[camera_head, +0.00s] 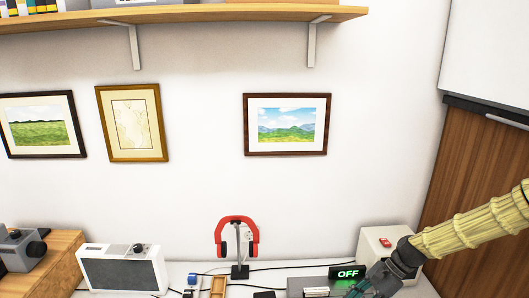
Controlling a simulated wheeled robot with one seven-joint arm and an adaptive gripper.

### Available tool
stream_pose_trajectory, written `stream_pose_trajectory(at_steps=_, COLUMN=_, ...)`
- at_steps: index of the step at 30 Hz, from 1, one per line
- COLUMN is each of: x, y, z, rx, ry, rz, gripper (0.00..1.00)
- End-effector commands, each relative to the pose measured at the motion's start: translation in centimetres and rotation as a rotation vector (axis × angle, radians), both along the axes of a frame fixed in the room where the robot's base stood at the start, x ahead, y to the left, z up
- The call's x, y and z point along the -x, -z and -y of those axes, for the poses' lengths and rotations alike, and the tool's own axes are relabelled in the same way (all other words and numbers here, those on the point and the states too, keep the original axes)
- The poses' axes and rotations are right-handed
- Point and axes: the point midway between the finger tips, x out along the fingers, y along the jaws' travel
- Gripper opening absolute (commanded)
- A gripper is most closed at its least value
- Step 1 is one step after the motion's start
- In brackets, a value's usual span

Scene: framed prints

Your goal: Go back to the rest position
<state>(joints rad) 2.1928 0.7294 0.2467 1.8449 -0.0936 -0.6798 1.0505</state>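My arm, in a yellowish sleeve, reaches in from the right edge of the head view. My gripper (362,289) is at the lower right, low over the desk in front of a white box with a red switch. Its fingers are small and partly cut off by the bottom edge, so I cannot tell whether they are open or shut. Three framed prints hang on the wall: a green field print (39,125) at the left, tilted slightly, a gold-framed figure print (132,123), and a mountain landscape print (287,125) that looks about level.
A shelf (200,14) runs above the prints. Red headphones (237,234) hang on a stand on the desk. A grey speaker (122,269) stands at the left. A sign reading OFF (347,273) and a white box (374,240) are close by my gripper. A wooden cabinet is at the right.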

Motion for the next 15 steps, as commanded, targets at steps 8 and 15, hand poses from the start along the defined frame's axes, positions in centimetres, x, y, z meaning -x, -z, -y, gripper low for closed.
stream_pose_trajectory(at_steps=8, x=6.0, y=8.6, z=-4.3, rx=0.118, ry=-0.183, rz=0.11, gripper=0.41)
stream_pose_trajectory(at_steps=15, x=13.9, y=15.7, z=-6.6, rx=0.237, ry=-0.422, rz=0.231, gripper=0.41)
